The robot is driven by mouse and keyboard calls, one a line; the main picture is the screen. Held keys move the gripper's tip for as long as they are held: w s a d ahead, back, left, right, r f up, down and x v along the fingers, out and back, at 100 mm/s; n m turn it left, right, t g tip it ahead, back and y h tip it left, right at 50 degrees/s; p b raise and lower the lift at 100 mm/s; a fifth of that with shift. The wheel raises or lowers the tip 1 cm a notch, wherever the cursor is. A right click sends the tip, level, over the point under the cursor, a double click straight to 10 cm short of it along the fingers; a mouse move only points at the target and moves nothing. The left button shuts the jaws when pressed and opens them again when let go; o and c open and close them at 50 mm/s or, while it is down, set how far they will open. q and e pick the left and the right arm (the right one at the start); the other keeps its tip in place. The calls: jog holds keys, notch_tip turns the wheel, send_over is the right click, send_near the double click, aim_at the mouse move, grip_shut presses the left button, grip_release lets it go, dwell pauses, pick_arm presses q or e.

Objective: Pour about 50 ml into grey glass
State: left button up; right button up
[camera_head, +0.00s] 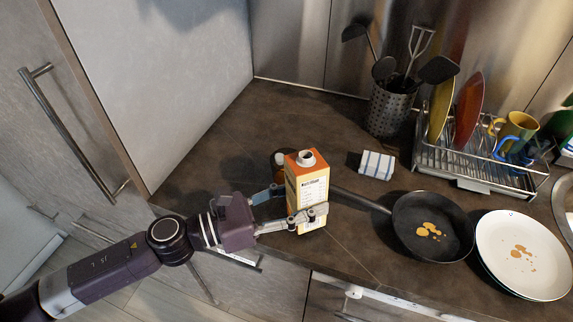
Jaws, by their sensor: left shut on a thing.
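An orange and white carton (307,190) with an open round spout on top stands upright on the dark counter, or very near it. My left gripper (297,203) comes in from the left and is shut on the carton, with one finger on its far side and one across its front. A small dark item with a pale top (280,160) is partly hidden behind the carton; I cannot tell if it is a glass. No grey glass is clearly visible. My right gripper is not in view.
A black pan (402,240) with orange-brown spots has its handle behind the carton. White plates (497,238), also spotted, lie right of it. A folded striped cloth (376,165), utensil holder (391,107) and dish rack (470,180) stand behind. The back left counter is clear.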

pick_arm(q)
jog(key=shift+w+f+m+b, duration=0.1)
jog(key=shift+m+b, duration=0.2)
jog(key=shift+m, duration=0.4)
dwell(1.2)
